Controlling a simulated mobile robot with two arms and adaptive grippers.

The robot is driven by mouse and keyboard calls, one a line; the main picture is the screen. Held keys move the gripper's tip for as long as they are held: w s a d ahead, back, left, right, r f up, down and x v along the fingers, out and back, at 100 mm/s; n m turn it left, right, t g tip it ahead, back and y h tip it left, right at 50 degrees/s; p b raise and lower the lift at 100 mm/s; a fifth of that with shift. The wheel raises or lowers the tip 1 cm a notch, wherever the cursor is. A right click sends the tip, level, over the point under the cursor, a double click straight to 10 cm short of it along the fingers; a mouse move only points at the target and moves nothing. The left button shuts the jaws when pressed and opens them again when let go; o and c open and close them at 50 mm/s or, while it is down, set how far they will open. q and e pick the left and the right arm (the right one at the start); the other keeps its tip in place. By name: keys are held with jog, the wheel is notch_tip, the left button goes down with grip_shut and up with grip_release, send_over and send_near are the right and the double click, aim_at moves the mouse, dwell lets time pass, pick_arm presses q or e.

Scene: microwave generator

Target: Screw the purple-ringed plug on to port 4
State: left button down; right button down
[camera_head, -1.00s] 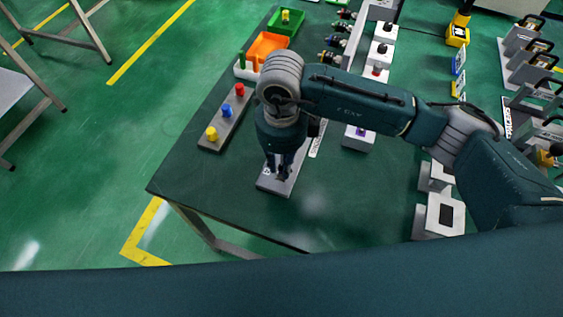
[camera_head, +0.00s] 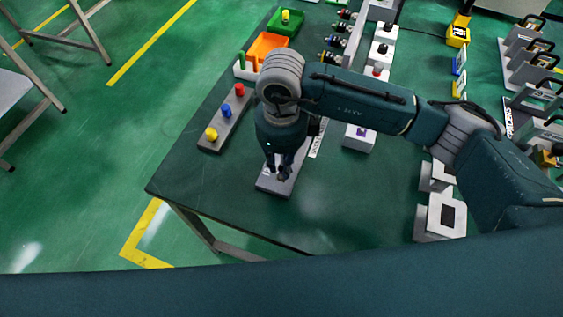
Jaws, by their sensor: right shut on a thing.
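My right gripper (camera_head: 278,172) points down over a grey plate (camera_head: 265,184) near the front left of the green table. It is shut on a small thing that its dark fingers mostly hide. I cannot make out a purple ring on that thing. Port 4 cannot be told apart: the gripper covers much of the plate, and its marking is too small to read. Several dark plugs with coloured rings (camera_head: 332,56) stick out from a grey panel (camera_head: 355,40) at the back. My left gripper is not in view.
A grey strip with red, blue and yellow pegs (camera_head: 226,118) lies left of my gripper. Orange (camera_head: 268,47) and green (camera_head: 287,20) trays stand behind it. A white box with a purple part (camera_head: 360,136) is to the right. Bare table lies around the plate.

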aim_at(281, 165)
jog(key=shift+b, duration=0.3)
dwell(0.6)
jog(key=shift+f+b, duration=0.6)
jog(key=c, duration=1.5)
grip_release()
jog(key=shift+r, duration=0.2)
notch_tip(281, 165, up, 12)
jog(key=shift+f, duration=0.15)
jog(key=shift+f, duration=0.1)
